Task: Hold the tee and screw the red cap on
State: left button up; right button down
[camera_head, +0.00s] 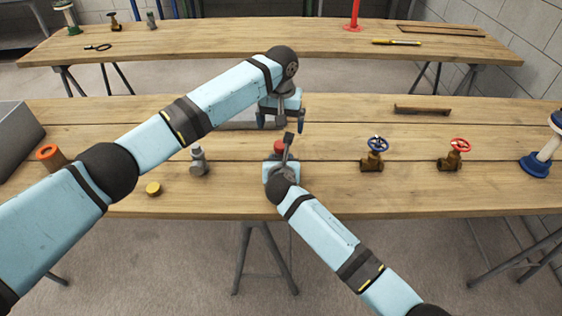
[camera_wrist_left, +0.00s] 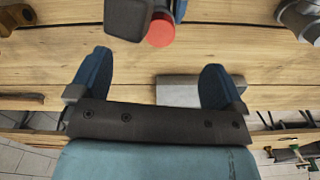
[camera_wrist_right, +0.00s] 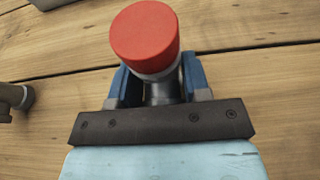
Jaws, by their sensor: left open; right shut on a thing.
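The red cap (camera_wrist_right: 146,38) sits on top of a grey metal fitting (camera_wrist_right: 166,90), which looks like the tee. My right gripper (camera_wrist_right: 160,80) is shut around that metal part, below the cap. Its lower part is hidden. In the head view the red cap (camera_head: 280,146) shows just above my right gripper (camera_head: 280,157). My left gripper (camera_head: 281,124) is open and empty, with its fingers pointing down, on the far side of the cap and apart from it. The red cap (camera_wrist_left: 161,32) also shows beyond its fingers (camera_wrist_left: 157,80) in the left wrist view.
A grey block (camera_wrist_left: 180,90) lies on the table under my left gripper. A grey metal fitting (camera_head: 198,162) and a yellow cap (camera_head: 153,189) stand to the left. A blue-wheeled valve (camera_head: 374,155) and a red-wheeled valve (camera_head: 453,156) stand to the right.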

pick_arm(q)
notch_tip(320, 180, up, 9)
dwell(0.3)
jog(key=shift+r, duration=0.1)
pick_arm(e)
jog(key=shift+c, duration=2.4)
grip_release()
pick_arm(q)
notch_tip(320, 180, up, 2)
jog(key=shift+r+p, duration=0.1)
jog(key=shift+p, duration=0.95)
pick_arm(e)
jog(key=v, duration=1.4)
jog(key=shift+w, duration=0.15)
